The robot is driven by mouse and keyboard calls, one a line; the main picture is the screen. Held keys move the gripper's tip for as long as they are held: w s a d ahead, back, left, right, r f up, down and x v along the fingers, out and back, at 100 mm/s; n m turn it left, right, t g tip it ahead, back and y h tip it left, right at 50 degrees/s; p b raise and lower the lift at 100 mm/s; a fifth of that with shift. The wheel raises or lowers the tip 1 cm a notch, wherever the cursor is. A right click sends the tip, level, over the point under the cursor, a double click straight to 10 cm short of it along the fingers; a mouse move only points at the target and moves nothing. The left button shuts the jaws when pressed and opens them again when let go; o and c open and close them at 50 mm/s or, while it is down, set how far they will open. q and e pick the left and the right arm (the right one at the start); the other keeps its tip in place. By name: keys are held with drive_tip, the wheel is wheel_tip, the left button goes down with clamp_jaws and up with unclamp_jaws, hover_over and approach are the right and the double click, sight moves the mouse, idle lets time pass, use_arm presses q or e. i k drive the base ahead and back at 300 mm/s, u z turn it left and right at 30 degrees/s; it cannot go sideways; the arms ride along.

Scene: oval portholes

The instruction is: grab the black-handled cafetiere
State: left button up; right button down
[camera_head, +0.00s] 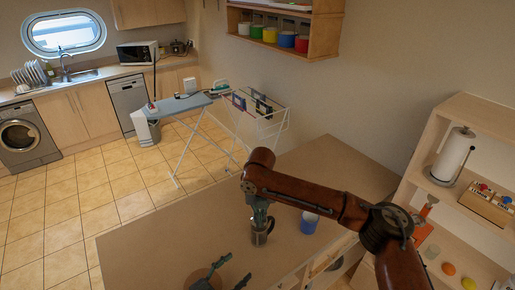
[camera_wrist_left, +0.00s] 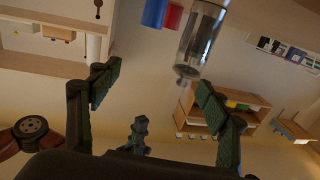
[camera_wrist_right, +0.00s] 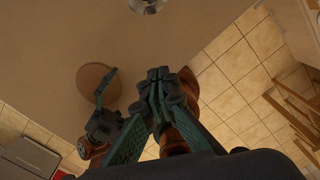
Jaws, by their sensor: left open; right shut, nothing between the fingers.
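The cafetiere (camera_head: 261,239) stands upright on the brown worktop in the head view, a clear glass with metal parts. Its glass body (camera_wrist_left: 203,38) hangs into the top of the left wrist view, beyond the open fingers. A shiny round metal part, probably its top (camera_wrist_right: 147,4), shows at the top edge of the right wrist view. My right gripper (camera_head: 260,218) is shut and empty; it overlaps the cafetiere in the head view, but the right wrist view shows its fingertips (camera_wrist_right: 158,78) apart from it. My left gripper (camera_head: 232,271) is open and empty, left of and nearer than the cafetiere.
A blue cylinder (camera_head: 309,222) stands right of the cafetiere; a red one (camera_wrist_left: 172,16) shows beside it in the left wrist view. A brown round board (camera_wrist_right: 94,84) lies under my left gripper. Shelves with a paper roll (camera_head: 453,155) stand right. The worktop's left part is clear.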

sight(259, 236)
drive_tip(key=z, duration=0.05)
drive_tip(key=k, duration=1.15)
